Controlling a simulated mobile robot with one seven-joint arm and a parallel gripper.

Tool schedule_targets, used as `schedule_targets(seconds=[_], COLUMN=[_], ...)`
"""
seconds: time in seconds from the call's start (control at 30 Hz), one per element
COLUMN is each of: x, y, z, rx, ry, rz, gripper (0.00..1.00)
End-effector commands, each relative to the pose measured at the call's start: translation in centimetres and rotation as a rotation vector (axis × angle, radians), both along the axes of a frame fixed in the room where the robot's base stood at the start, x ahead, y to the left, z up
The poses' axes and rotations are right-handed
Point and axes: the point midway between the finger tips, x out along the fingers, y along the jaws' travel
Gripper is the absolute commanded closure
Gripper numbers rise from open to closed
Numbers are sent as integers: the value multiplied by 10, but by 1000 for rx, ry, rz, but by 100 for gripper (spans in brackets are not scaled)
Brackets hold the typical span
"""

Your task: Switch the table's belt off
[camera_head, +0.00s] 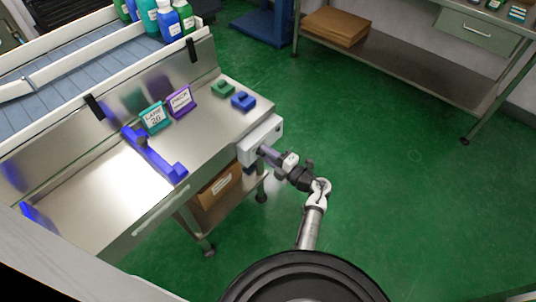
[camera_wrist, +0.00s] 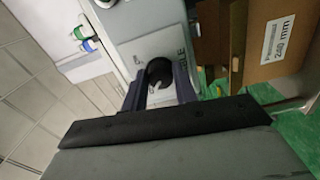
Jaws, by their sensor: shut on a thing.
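The table (camera_head: 105,205) has a grey-blue belt (camera_head: 75,65) along its far side; from one frame I cannot tell whether the belt is moving. A pale control box (camera_head: 262,138) is fixed at the table's right end. In the wrist view the box (camera_wrist: 145,45) carries a round black knob (camera_wrist: 160,69), with dark lettering beside it that I cannot fully read. My gripper (camera_head: 264,150) is up against the front of the box. In the wrist view my gripper (camera_wrist: 161,90) is shut on the knob, one finger on each side. The fingers hide part of it.
Green (camera_head: 223,88) and blue (camera_head: 243,100) blocks, two signs (camera_head: 181,101) and a blue bar (camera_head: 153,156) stand on the table. Bottles (camera_head: 168,22) are at the belt's far end. A cardboard box (camera_head: 218,188) sits below. Green floor (camera_head: 400,200) is clear to the right.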

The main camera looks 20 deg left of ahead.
Motion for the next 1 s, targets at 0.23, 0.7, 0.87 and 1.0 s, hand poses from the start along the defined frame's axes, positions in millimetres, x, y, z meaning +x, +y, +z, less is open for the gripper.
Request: schedule_targets(seconds=[0.23, 0.7, 0.87, 1.0], x=[0, -8, -20, -31], y=[0, -23, -58, -88], z=[-1, -1, -3, -2], rx=[-1, -1, -1, -1], ry=[0, -1, 1, -1], rz=[-1, -4, -6, -5], gripper=[50, 50, 50, 50])
